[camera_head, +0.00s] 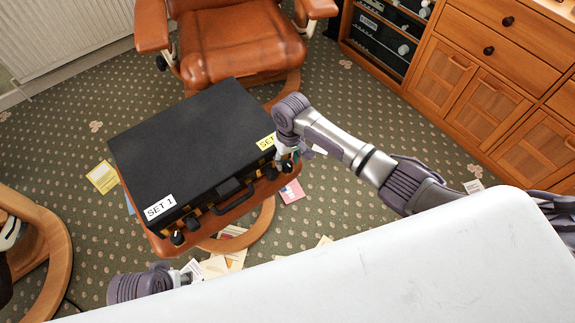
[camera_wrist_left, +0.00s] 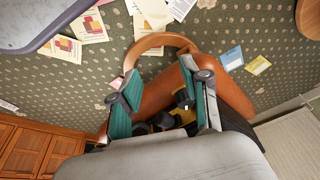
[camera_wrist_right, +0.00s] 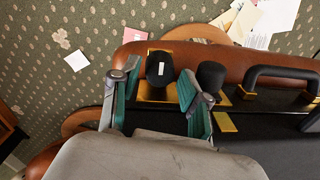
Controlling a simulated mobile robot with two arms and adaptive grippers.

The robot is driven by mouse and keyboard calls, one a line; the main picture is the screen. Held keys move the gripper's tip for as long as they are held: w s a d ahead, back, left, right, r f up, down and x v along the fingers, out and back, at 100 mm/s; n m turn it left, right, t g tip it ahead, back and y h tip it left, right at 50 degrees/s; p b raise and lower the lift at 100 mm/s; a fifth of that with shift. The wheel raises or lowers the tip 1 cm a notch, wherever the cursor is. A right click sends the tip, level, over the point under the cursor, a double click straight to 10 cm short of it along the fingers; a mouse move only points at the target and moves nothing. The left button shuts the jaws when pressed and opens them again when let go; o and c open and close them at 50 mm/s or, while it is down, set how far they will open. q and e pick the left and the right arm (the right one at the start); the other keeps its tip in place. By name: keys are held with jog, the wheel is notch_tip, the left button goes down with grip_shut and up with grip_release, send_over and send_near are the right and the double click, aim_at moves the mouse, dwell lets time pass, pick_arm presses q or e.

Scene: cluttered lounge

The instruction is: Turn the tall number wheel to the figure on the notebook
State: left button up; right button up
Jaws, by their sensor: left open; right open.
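A black case (camera_head: 195,140) lies on a brown leather stool (camera_head: 150,240), with labels "SET 1" (camera_head: 160,207) and a partly hidden "SET". Black wheels stand at both front corners. In the right wrist view, a black wheel with a white mark (camera_wrist_right: 160,70) shows between the fingers of my open right gripper (camera_wrist_right: 160,72); contact is unclear. Another black wheel (camera_wrist_right: 210,76) stands just right of them. My left gripper (camera_wrist_left: 163,92) is open, with dark wheels (camera_wrist_left: 184,98) beyond its fingers. I cannot tell which wheel is the tall one. No notebook is clearly identifiable, and no figures are readable.
A brown armchair (camera_head: 235,45) stands behind the case. Wooden cabinets (camera_head: 490,85) are at the right. A white surface (camera_head: 400,270), possibly a tabletop, fills the lower right. Papers lie on the patterned carpet, including a yellow one (camera_head: 103,177) and a pink one (camera_head: 291,191).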

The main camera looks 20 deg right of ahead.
pick_arm(q)
jog(key=shift+v, duration=1.45)
pick_arm(e)
jog(key=shift+f, duration=1.1)
pick_arm(q)
jog(key=shift+w, duration=0.2)
pick_arm(e)
jog(key=shift+c, duration=0.4)
pick_arm(q)
jog(key=shift+r, duration=0.1)
pick_arm(e)
grip_shut()
jog(key=shift+r+n+p, duration=0.25)
jog(key=shift+n+p, duration=0.65)
jog(key=shift+n, duration=0.3)
jog(key=n+p, duration=0.2)
jog(key=n, duration=0.2)
jog(key=shift+w+f, duration=0.1)
pick_arm(q)
notch_tip(320, 180, down, 16)
jog(key=s, duration=0.2)
jog(key=shift+s+g, duration=0.2)
jog(key=shift+g, duration=0.2)
pick_arm(e)
jog(key=shift+f+n, duration=0.1)
jog(key=shift+n, duration=1.3)
pick_arm(q)
jog(key=shift+a, duration=0.1)
